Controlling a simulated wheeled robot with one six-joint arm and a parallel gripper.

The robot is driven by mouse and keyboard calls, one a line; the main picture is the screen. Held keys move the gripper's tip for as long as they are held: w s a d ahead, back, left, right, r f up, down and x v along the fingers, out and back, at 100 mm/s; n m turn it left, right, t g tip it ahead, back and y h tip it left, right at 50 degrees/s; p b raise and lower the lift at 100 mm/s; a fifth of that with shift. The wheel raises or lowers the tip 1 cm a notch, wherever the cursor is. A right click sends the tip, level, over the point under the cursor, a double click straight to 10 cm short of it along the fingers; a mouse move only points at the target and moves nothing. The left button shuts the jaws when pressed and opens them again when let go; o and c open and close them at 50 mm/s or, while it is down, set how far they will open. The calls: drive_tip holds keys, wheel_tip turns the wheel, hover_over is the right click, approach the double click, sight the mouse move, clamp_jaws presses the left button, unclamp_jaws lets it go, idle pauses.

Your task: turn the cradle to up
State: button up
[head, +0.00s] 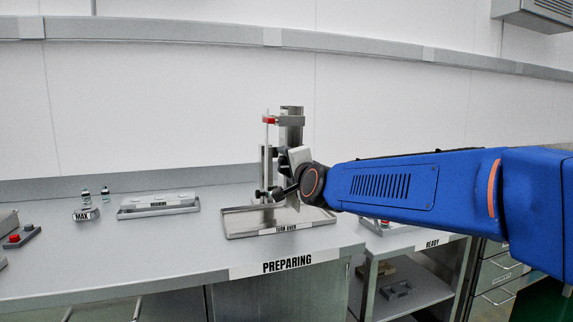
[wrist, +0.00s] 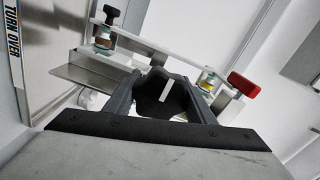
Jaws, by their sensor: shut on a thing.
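The cradle (head: 268,155) is on the metal stand (head: 291,128) above the tray marked "TURN OVER" (head: 240,234). Its bar stands about upright in the head view, the red end (head: 269,120) at the top and a black end (head: 261,193) low down. In the wrist view the red knob (wrist: 243,85) is at the right and the black knob (wrist: 107,14) at upper left, with a small vial (wrist: 103,42) and another vial (wrist: 208,82) by them. My gripper (wrist: 163,80) is shut on a black hub (wrist: 165,97) with a white line. My arm hides part of this in the head view.
On the bench to the left are a metal rack (head: 158,206), two small vials (head: 95,195) by a "MAX" block (head: 86,215), and a red button (head: 14,238). Lower shelves marked "READY" (head: 432,243) are at the right. The bench front is clear.

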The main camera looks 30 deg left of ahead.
drive_tip(key=shift+f+m, duration=0.1)
drive_tip(key=shift+m, duration=2.1)
drive_tip(key=shift+f+m, duration=0.1)
drive_tip(key=shift+m, duration=4.4)
drive_tip(key=shift+f+m, duration=0.1)
drive_tip(key=shift+m, duration=2.1)
drive_tip(key=o, duration=1.5)
drive_tip(key=shift+s, duration=0.15)
